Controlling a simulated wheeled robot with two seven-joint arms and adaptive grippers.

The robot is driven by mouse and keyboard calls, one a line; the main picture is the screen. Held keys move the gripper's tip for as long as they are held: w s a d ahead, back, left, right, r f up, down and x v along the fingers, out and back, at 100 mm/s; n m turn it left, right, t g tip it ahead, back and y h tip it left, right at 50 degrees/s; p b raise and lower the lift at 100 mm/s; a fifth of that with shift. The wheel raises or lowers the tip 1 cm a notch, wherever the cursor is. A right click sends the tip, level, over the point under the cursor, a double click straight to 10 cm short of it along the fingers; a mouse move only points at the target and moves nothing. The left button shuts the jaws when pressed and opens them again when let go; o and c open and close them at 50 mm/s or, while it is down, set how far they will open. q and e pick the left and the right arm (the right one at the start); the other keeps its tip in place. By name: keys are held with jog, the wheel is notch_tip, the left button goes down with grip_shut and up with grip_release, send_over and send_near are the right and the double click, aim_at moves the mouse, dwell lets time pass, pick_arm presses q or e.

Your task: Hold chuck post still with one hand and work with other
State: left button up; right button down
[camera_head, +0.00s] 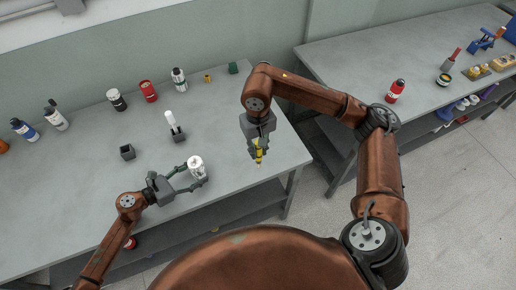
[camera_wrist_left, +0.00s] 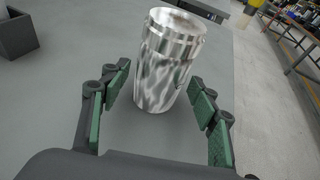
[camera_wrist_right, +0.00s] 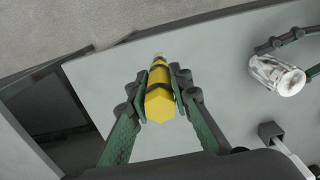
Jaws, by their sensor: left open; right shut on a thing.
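A shiny metal cylinder (camera_head: 196,167), which looks like the chuck post, stands upright near the front edge of the left table. It is large in the left wrist view (camera_wrist_left: 166,65) and also shows in the right wrist view (camera_wrist_right: 276,75). My left gripper (camera_head: 190,175) is open, its green-padded fingers on either side of the cylinder with visible gaps. My right gripper (camera_head: 257,148) is shut on a yellow tool (camera_wrist_right: 160,95) with black bands. It holds the tool near the table's right end, to the right of the cylinder and apart from it.
A dark stand with a white handle (camera_head: 173,125) and a small dark open box (camera_head: 127,152) are behind the cylinder. Bottles and cans, including a red can (camera_head: 148,91), line the table's back. A second table (camera_head: 350,55) stands to the right across a gap.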

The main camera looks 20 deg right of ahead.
pick_arm(q)
jog(key=shift+w+d+f, duration=0.15)
jog(key=shift+w, duration=0.1)
jog(key=shift+s, duration=0.1)
jog(key=shift+c, duration=0.4)
jog(key=c, duration=0.7)
dwell(0.4)
